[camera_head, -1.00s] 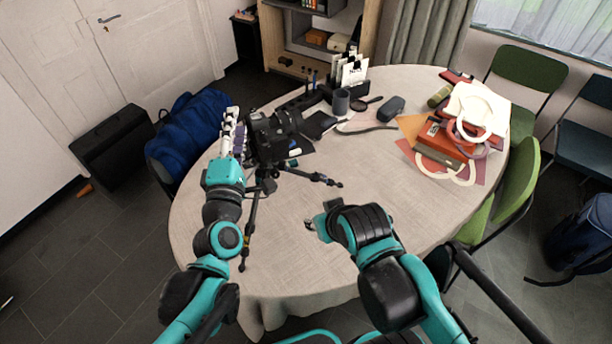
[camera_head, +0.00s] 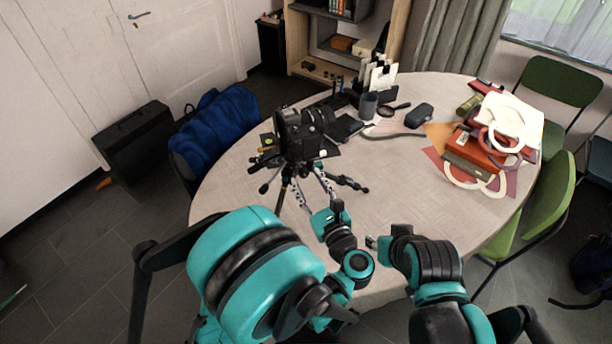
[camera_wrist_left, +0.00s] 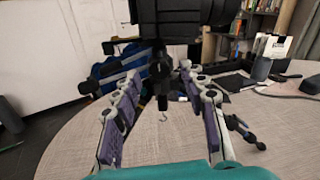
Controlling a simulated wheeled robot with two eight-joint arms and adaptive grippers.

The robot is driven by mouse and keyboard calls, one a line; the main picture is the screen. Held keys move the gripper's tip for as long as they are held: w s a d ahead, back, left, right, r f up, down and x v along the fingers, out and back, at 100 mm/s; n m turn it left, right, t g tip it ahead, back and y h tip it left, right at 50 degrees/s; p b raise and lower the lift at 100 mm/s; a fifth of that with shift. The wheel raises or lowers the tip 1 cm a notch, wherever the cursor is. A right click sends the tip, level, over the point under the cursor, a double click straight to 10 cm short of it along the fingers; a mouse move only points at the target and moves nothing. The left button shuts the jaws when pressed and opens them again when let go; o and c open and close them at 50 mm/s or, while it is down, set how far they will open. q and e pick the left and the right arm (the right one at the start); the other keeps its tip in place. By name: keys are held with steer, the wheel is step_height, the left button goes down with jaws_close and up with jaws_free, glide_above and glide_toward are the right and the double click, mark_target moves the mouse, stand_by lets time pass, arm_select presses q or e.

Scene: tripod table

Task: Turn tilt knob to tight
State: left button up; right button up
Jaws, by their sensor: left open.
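A black camera (camera_head: 303,133) sits on a small black tripod (camera_head: 283,192) on the round table (camera_head: 240,180). The camera's underside (camera_wrist_left: 185,18) fills the top of the left wrist view. Below it is the tripod head (camera_wrist_left: 160,65), with a column and a small hook. I cannot tell for certain which dark part is the tilt knob. My left gripper (camera_head: 309,182) is open in front of the tripod, under the camera. In the left wrist view its fingers (camera_wrist_left: 161,78) stand either side of the column; contact is unclear. My right gripper (camera_head: 372,242) is low at the table's near side, its jaws unclear.
Stacked books and papers (camera_head: 485,150) lie at the table's right. A dark cup (camera_head: 368,106), a case (camera_head: 418,115) and a magnifier (camera_head: 393,108) lie behind. Tripod legs spread near my left fingers. The table's centre right is clear.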

mark_target(305, 176)
arm_select(q)
steer(key=shift+x, duration=1.5)
jaws_close()
